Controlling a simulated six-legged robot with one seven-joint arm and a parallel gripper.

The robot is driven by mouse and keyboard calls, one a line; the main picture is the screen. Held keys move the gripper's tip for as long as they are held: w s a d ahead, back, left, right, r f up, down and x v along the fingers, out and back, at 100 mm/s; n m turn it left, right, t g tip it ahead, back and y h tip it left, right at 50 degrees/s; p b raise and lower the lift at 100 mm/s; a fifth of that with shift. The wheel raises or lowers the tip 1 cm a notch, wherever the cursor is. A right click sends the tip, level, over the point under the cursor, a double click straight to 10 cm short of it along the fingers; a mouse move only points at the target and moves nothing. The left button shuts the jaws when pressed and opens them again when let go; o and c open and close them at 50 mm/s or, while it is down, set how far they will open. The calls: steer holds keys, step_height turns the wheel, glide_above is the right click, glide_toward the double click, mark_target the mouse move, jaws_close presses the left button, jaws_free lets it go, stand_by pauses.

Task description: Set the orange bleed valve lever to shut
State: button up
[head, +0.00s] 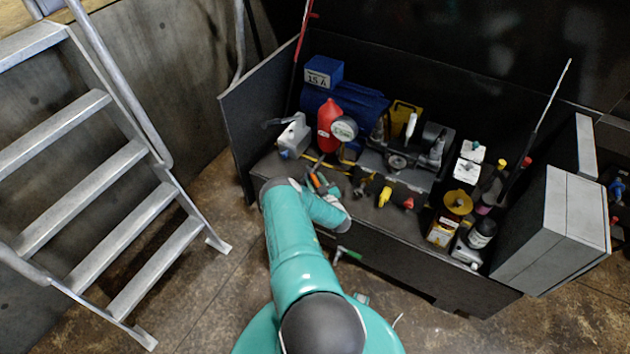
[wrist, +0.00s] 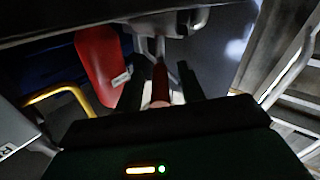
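A dull orange-red lever (wrist: 160,86) shows in the wrist view, end-on between the two dark fingers of my gripper (wrist: 160,80). The fingers are apart, one on each side of the lever, with a visible gap; I cannot tell contact at depth. Behind the lever is a pale metal fitting (wrist: 168,48). In the head view a small orange piece (head: 319,181) shows just beyond my teal arm at the bench's front left; it appears to be the same lever. My gripper is mostly hidden there by the arm. The lever's exact angle on its valve is unclear.
A red bottle (head: 328,122) and a round gauge (head: 344,129) stand behind the lever; the bottle also shows in the wrist view (wrist: 101,66). A grey valve body (head: 294,136) is at left. Yellow-knobbed parts (head: 384,196) lie right. Metal stairs (head: 100,180) stand left, with clear floor between.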

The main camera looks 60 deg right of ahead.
steer(key=v, duration=1.3)
steer(key=shift+s, duration=0.1)
